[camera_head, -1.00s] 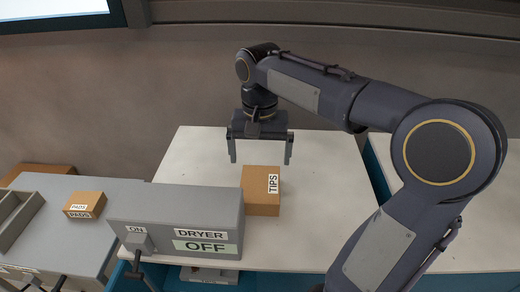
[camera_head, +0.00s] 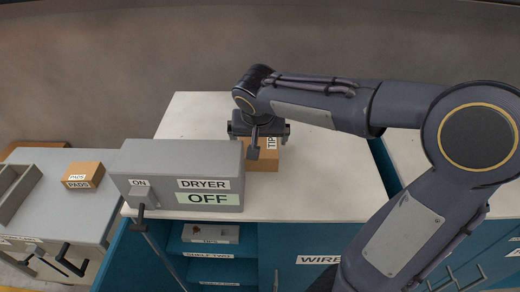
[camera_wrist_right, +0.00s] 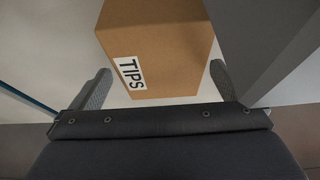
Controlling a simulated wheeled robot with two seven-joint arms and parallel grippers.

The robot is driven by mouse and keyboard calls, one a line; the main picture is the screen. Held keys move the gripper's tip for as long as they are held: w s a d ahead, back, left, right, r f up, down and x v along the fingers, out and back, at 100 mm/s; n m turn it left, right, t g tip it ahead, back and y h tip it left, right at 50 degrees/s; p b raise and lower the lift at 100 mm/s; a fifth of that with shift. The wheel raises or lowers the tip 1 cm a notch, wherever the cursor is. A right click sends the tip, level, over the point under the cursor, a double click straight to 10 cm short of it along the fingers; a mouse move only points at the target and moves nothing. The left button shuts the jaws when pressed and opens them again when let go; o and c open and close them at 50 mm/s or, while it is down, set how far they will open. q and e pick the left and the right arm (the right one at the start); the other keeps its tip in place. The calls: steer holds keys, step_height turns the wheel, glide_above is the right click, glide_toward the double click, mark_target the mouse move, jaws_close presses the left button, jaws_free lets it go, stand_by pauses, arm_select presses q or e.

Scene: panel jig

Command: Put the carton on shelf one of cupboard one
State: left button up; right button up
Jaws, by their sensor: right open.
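A brown carton labelled TIPS (camera_head: 264,161) stands on the white cupboard top (camera_head: 325,180), close beside the grey dryer box (camera_head: 185,165). My right gripper (camera_head: 260,139) is open and low over the carton, partly hiding it. In the right wrist view the carton (camera_wrist_right: 155,45) shows between the open fingers of the right gripper (camera_wrist_right: 160,80), with no visible grip on it. A blue cupboard below is open, with an upper shelf (camera_head: 209,236) labelled TIPS and a lower one labelled SHELF TWO (camera_head: 208,255). I cannot read which cupboard it is. My left gripper is out of view.
The dryer box reads OFF and sits tight beside the carton. A smaller PADS carton (camera_head: 83,175) stands on a grey bench (camera_head: 55,205) at the left. A door labelled WIRE (camera_head: 318,260) is right of the open shelves. The white top is clear right of the carton.

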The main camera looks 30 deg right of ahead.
mark_target(259, 141)
steer(key=b+x, duration=0.1)
steer(key=x, duration=0.2)
steer(key=shift+w+d+f, duration=0.1)
steer(key=shift+w+f, duration=0.1)
steer(key=shift+f, duration=0.05)
steer(key=shift+r, duration=0.1)
steer(key=c, duration=0.9)
steer(key=shift+c, duration=0.6)
steer(key=shift+r, duration=0.1)
